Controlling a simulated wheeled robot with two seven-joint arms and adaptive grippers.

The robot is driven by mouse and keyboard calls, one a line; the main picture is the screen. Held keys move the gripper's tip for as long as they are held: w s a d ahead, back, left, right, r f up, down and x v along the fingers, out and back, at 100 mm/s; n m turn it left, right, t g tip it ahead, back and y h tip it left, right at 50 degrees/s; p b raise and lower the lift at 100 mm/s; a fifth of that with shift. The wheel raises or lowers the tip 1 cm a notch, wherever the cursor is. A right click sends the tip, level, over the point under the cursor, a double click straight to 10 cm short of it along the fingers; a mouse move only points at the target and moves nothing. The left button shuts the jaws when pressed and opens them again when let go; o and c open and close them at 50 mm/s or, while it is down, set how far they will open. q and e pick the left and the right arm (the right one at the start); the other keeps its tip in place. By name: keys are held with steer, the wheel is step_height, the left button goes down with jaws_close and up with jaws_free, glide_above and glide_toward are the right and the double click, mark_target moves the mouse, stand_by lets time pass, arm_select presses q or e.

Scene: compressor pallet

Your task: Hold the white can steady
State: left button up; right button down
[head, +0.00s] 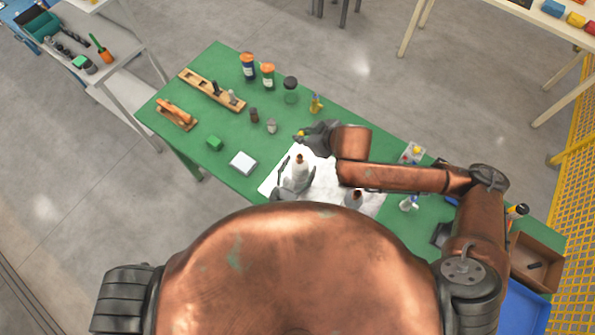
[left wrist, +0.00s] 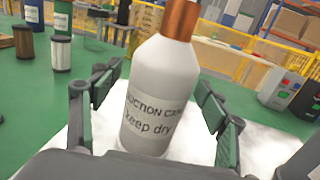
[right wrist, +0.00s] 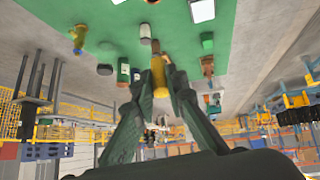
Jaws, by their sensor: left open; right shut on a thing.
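The white can (left wrist: 158,82) stands upright in the left wrist view, with a copper-coloured top and a label reading "keep dry". My left gripper (head: 293,179) is open, one finger on each side of the can; in its wrist view, gaps show between fingers and can. In the head view the can (head: 301,171) stands on a white sheet (head: 322,181). My right gripper (head: 307,136) is above the table beyond the can, shut on a small yellow thing (right wrist: 158,78).
The green table (head: 222,108) carries a wooden holder (head: 196,82), dark and green jars (head: 268,74), a green block (head: 214,143) and a white square block (head: 243,162). A second copper-topped thing (head: 354,197) is partly hidden nearer me. A brown box (head: 535,262) is at right.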

arm_select(q)
steer(key=c, duration=1.7)
